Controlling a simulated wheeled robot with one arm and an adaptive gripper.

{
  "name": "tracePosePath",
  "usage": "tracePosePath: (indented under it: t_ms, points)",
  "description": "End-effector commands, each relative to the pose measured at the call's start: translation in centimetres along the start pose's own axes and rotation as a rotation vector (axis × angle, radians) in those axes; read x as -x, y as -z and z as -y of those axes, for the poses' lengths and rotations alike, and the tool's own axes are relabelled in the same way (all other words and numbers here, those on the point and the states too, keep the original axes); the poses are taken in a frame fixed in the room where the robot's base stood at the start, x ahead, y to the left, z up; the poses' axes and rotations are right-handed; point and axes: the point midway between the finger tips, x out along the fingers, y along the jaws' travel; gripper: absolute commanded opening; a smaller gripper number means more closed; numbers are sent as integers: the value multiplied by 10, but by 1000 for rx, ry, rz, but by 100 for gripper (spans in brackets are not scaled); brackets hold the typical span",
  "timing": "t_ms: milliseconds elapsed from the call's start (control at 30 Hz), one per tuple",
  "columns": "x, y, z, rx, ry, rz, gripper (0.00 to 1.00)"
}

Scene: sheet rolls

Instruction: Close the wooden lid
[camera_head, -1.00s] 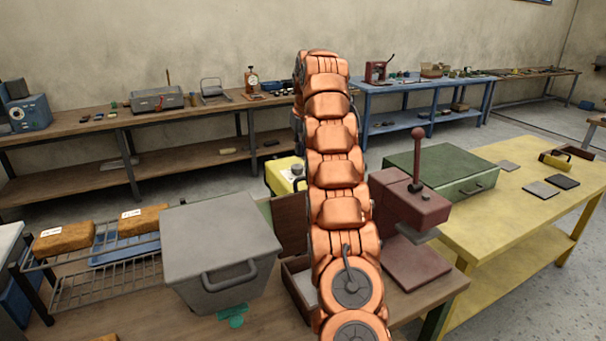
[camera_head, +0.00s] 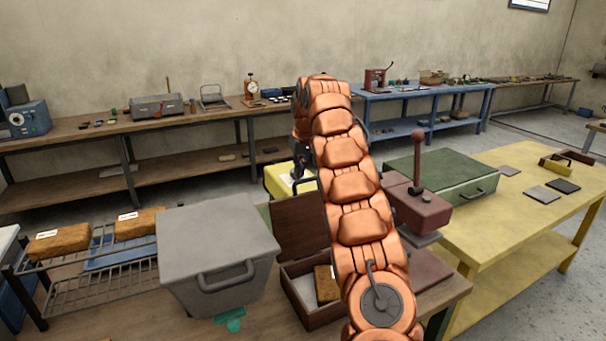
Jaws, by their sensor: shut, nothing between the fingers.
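The wooden box (camera_head: 318,316) sits on the front table, partly behind my arm. Its dark brown wooden lid (camera_head: 298,228) stands open, upright at the back of the box. A brown block (camera_head: 325,284) and something pale lie inside the box. My orange arm reaches up and away past the box's right side and bends down at its far end. My gripper (camera_head: 298,170) shows small and dark there, shut and empty, behind and above the lid, near a yellow object. It looks apart from the lid, though the depth is hard to judge.
A grey lidded bin (camera_head: 215,245) stands left of the box. A red lever press (camera_head: 418,208) is close on the right, partly behind my arm. A wire rack (camera_head: 95,285) with brown blocks is at far left. A green case (camera_head: 435,176) lies on the yellow table (camera_head: 520,220).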

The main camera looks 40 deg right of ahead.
Motion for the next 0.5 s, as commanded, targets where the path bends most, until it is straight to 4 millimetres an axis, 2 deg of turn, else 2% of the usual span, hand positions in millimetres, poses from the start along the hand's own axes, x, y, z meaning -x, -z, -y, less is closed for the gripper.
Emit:
tracePosePath:
  t_ms: [500]
  points:
    - [6, -20, 0, -1, 1, 4, 0]
